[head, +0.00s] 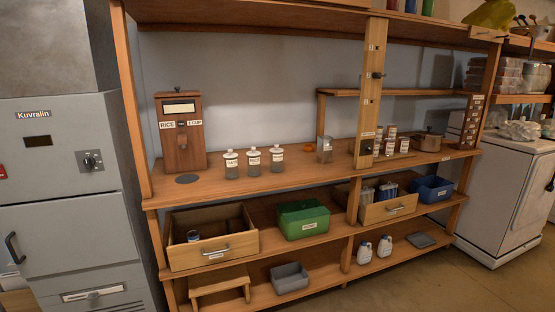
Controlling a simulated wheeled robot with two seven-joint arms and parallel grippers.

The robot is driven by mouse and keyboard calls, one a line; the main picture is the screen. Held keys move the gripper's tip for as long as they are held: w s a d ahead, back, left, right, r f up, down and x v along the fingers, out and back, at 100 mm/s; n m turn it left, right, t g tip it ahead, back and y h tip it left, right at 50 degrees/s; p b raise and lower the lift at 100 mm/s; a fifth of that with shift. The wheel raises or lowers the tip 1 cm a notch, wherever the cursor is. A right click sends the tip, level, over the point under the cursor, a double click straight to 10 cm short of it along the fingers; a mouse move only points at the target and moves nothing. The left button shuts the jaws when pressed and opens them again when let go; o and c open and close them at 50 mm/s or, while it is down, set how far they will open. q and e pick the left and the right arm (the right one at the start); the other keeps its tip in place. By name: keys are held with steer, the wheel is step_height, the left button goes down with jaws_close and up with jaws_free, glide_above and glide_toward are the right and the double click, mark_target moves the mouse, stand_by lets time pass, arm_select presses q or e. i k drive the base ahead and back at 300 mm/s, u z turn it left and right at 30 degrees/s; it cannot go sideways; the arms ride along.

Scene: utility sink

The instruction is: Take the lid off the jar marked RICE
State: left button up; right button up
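Three glass jars with white lids and small white labels stand in a row on the shelf's middle board: a left jar (231,165), a middle jar (254,162) and a right jar (277,159). All three look lidded. Their labels are too small to read surely, so I cannot tell which is marked RICE. A wooden dispenser (181,145) to their left carries a label reading RICE and 1 CUP. Neither of my grippers is in view.
An open glass container (325,150) and an orange item (291,142) stand right of the jars. A wooden post (370,90) rises further right. Below are an open drawer (212,237) and a green bin (304,219). The board before the jars is mostly clear.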

mark_target(252, 153)
steer(key=u, duration=0.65)
steer(key=i, duration=0.7)
steer(key=u, duration=0.8)
steer(key=i, duration=0.9)
steer(key=z, duration=0.1)
